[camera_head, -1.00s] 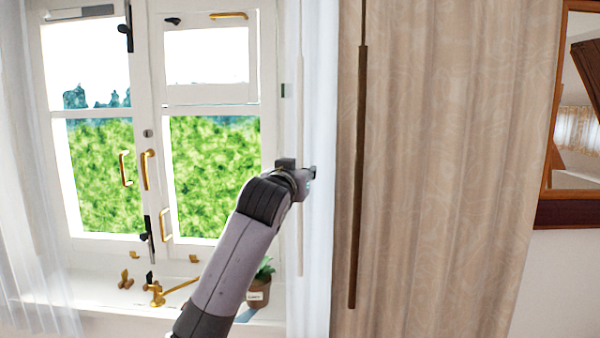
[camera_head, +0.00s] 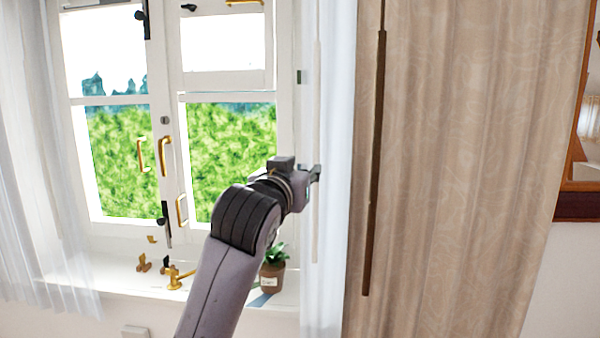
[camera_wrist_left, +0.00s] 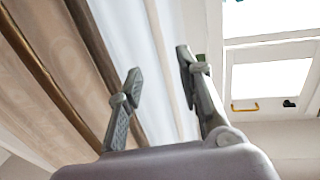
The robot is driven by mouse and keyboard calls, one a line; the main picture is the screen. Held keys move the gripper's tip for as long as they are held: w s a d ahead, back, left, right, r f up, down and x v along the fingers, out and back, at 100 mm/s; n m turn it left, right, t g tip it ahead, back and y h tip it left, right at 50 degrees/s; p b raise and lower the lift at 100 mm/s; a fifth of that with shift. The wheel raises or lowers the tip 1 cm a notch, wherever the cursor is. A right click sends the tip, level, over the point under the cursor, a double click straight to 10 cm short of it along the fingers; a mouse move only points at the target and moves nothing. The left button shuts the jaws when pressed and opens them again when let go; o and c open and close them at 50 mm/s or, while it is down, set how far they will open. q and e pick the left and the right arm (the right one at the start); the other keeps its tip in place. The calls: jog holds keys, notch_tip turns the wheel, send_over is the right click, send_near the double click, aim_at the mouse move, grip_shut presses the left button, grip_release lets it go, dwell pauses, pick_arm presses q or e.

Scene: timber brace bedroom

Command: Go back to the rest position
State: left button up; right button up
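My left arm reaches up in the head view, with its gripper (camera_head: 315,174) in front of the white sheer curtain (camera_head: 328,270), right of the window. In the left wrist view the two fingers of my left gripper (camera_wrist_left: 160,76) stand apart with nothing between them. The sheer curtain and the beige curtain (camera_wrist_left: 60,50) show behind them. In the head view the fingers are small and partly hidden by the wrist. My right gripper is in neither view.
The white window (camera_head: 170,200) with brass handles is at the left. A potted plant (camera_head: 272,277) and small brass fittings stand on the sill (camera_head: 115,275). A beige curtain (camera_head: 450,180) with a dark rod (camera_head: 373,200) hangs to the right. A wood-framed mirror (camera_head: 575,205) is at the right edge.

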pick_arm(q)
jog(key=shift+s+a, duration=0.15)
jog(key=shift+s, duration=0.25)
